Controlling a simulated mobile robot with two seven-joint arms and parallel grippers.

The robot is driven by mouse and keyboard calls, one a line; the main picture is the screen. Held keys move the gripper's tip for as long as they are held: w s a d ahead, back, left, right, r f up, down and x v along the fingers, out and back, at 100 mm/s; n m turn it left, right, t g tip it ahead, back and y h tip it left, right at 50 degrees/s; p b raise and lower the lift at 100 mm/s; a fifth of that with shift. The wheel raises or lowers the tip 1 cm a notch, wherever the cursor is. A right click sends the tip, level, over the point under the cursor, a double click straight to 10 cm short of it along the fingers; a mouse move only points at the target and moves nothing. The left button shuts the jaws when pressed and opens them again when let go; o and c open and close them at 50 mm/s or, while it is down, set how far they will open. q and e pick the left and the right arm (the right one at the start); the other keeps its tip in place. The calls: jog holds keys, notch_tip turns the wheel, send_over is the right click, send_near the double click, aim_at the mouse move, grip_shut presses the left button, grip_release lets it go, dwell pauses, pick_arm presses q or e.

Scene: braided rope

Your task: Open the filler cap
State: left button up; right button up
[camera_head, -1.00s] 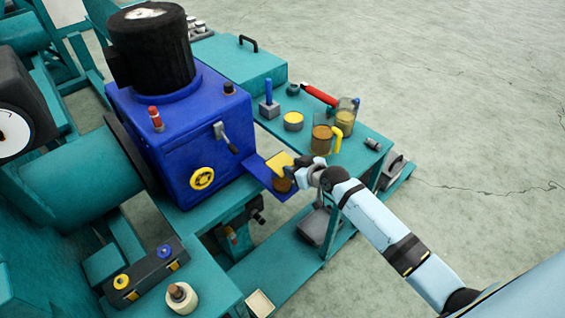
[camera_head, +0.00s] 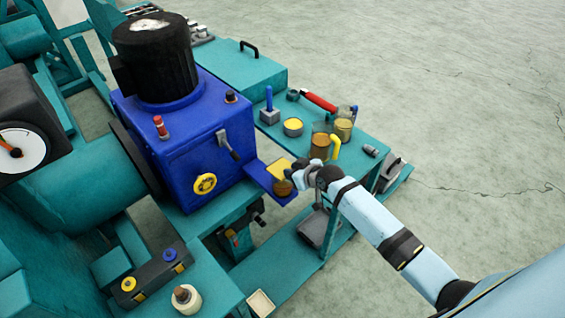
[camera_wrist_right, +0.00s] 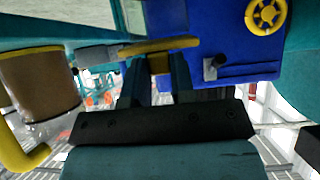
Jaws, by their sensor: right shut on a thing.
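The blue gear housing (camera_head: 180,150) stands on the teal frame, with a black motor (camera_head: 153,58) on top. A small dark cap (camera_head: 231,97) and a red-topped fitting (camera_head: 161,127) sit on its top face. A blue ledge (camera_head: 262,173) juts from its right side, with a flat yellow piece (camera_head: 278,167) on it. My right gripper (camera_head: 297,173) is at this ledge. In the right wrist view its jaws (camera_wrist_right: 159,82) are shut on a yellow piece (camera_wrist_right: 158,62). I cannot tell whether this is the filler cap. An amber-brown thing (camera_head: 283,187) is partly hidden beside the gripper. My left gripper is out of view.
A yellow handwheel (camera_head: 204,184) and a lever (camera_head: 228,145) are on the housing's front. Beyond the gripper, the teal bench holds a yellow-handled beaker (camera_head: 320,142), a second beaker (camera_head: 343,125), a yellow-filled tin (camera_head: 293,127) and a red-handled tool (camera_head: 320,102). Open floor lies right.

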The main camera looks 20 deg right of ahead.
jog(key=shift+w+a+r+p, duration=0.1)
jog(key=shift+w+r+p, duration=0.15)
jog(key=shift+r+p, duration=0.35)
jog(key=shift+f, duration=0.1)
jog(key=shift+w+r+g+p, duration=0.1)
jog(key=shift+r+g+p, duration=0.2)
jog(key=shift+p, duration=0.1)
jog(key=shift+w+a+r+g+h+p, duration=0.2)
jog(key=shift+r+g+h+p, duration=0.4)
jog(key=shift+p, duration=1.3)
jog(key=shift+w+f, duration=0.1)
jog(key=shift+f, duration=0.1)
jog(key=shift+p, duration=0.3)
